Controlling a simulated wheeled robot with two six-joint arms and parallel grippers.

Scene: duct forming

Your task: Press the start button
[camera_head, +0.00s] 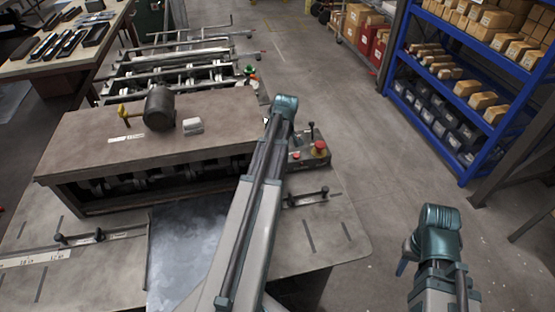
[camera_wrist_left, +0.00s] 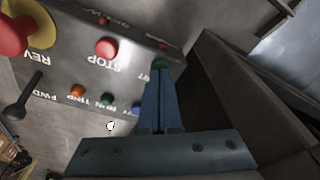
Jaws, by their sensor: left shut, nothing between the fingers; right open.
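A grey control panel (camera_wrist_left: 60,65) fills the left of the left wrist view. The green start button (camera_wrist_left: 160,63) shows just past the tips of my left gripper (camera_wrist_left: 160,72), its label partly hidden by the fingers. The gripper is shut and empty, with its fingertips at the button; I cannot tell whether they touch. A red STOP button (camera_wrist_left: 107,47) sits to the left. In the head view the control box (camera_head: 310,158) stands right of my left arm, which hides the start button. My right gripper (camera_head: 402,268), partly hidden by its wrist, is open, low at right and away from the panel.
A red emergency knob on a yellow base (camera_wrist_left: 15,35) and a black lever (camera_wrist_left: 22,105) are on the same panel. The forming machine (camera_head: 150,150) carries a dark mallet (camera_head: 159,108) on top. A blue shelf (camera_head: 430,95) stands at right; the floor between is clear.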

